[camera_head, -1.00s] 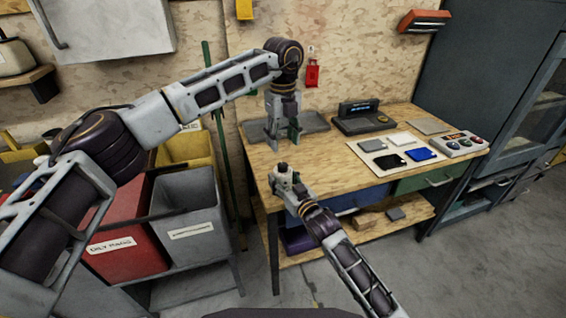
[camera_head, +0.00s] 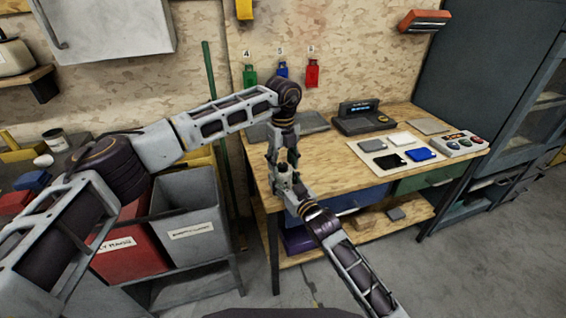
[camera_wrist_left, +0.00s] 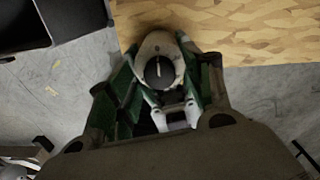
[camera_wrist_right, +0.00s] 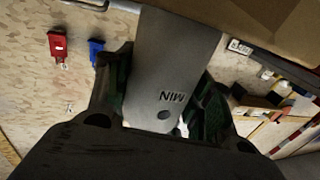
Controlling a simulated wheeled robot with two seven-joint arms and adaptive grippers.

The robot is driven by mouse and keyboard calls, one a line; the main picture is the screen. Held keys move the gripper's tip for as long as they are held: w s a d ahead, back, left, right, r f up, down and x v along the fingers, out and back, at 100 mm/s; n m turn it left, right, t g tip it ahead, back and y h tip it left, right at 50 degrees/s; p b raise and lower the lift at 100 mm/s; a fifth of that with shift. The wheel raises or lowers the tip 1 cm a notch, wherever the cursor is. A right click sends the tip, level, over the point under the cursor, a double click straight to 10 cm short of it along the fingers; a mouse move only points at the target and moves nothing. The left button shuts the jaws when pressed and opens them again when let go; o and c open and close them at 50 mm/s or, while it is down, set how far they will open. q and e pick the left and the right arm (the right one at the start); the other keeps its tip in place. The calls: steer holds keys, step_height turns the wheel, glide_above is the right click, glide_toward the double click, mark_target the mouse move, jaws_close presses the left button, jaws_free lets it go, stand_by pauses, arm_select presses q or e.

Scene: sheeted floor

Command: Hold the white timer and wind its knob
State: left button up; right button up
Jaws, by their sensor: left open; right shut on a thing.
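The white timer shows in the left wrist view as a pale rounded body (camera_wrist_left: 160,45) with a dark round knob (camera_wrist_left: 158,72) bearing a light pointer line. In the right wrist view its pale grey face (camera_wrist_right: 170,65), marked "MIN", lies between the fingers. My right gripper (camera_head: 284,180) is shut on the timer in front of the workbench's left end. My left gripper (camera_head: 283,156) points down just above it, open, with its fingers on either side of the knob. Whether they touch it cannot be told. In the head view the timer is mostly hidden by the grippers.
The wooden workbench (camera_head: 330,150) stands right behind the grippers, with a dark console (camera_head: 362,120) and a pale board (camera_head: 385,146) holding flat pieces. Grey (camera_head: 190,215) and red (camera_head: 125,240) bins stand at left. Open floor lies in front.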

arm_select(q)
steer(key=c, duration=1)
